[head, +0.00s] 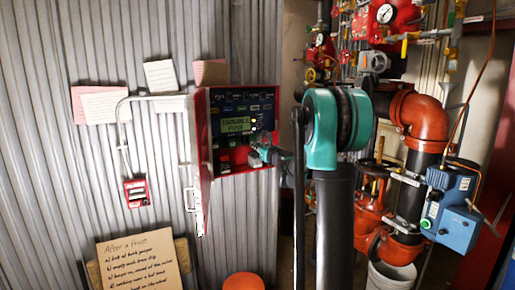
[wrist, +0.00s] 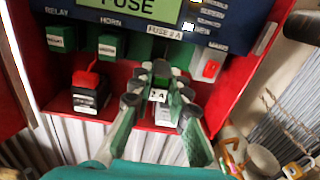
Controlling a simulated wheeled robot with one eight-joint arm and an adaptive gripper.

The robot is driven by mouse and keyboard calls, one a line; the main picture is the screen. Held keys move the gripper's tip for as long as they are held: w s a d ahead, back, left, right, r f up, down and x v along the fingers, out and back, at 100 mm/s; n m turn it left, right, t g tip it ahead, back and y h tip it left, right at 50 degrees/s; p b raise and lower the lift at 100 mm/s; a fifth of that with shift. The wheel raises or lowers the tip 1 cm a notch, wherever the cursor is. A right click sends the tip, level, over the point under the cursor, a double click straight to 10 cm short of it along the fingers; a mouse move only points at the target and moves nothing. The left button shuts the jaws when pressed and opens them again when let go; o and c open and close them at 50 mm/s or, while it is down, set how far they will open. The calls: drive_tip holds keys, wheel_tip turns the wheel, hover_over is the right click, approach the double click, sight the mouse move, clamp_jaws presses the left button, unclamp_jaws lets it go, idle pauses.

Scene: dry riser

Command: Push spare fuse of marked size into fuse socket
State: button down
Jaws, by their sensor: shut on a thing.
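The open red panel box (head: 201,135) hangs on the corrugated wall, with a lit display (head: 238,125) in its face. In the wrist view the display (wrist: 130,8) reads FUSE, and a label (wrist: 164,31) below it reads FUSE 2 A. My gripper (wrist: 158,103) is shut on a small fuse (wrist: 158,95) marked 2 A, in front of the panel's lower row. The fuse socket under the label is mostly hidden behind the fuse and fingers. I cannot tell whether fuse and socket touch. In the head view my gripper (head: 262,154) is at the box's lower right.
Green terminal blocks stand under RELAY (wrist: 62,39) and HORN (wrist: 111,45). A red switch (wrist: 211,69) sits under MAINS. A black block with a red top (wrist: 90,95) stands on the box's floor. Red pipework (head: 425,115) fills the right side.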

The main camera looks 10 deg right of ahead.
drive_tip(key=shift+x, duration=2.65)
drive_tip(key=shift+x, duration=1.9)
drive_tip(key=c, duration=1.4)
unclamp_jaws()
drive_tip(key=v, duration=1.2)
